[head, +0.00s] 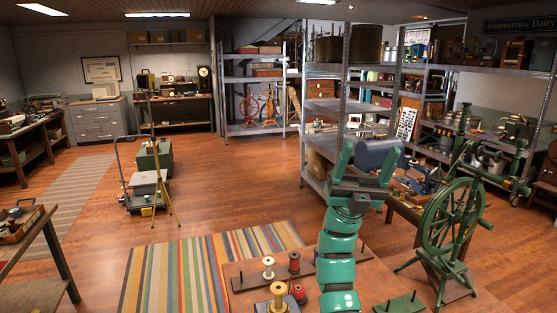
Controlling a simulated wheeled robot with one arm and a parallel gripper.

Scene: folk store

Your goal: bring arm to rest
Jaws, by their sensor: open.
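My green arm rises from the bottom of the head view, right of the middle. My gripper (366,164) is at its top, with two green fingers spread apart. A dark blue-grey rounded shape shows between and behind the fingers; I cannot tell whether it is part of my gripper or something behind it. I see nothing clearly held. The gripper stands in front of the metal shelving (345,75), and the picture does not show how far apart they are.
A green spinning wheel (447,222) stands close on the right. Wooden spools (268,268) stand on a low board at the bottom. A striped rug (170,275) lies at the lower left. A trolley (145,190) with a tripod stands beyond it. Open wooden floor (240,185) lies in the middle.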

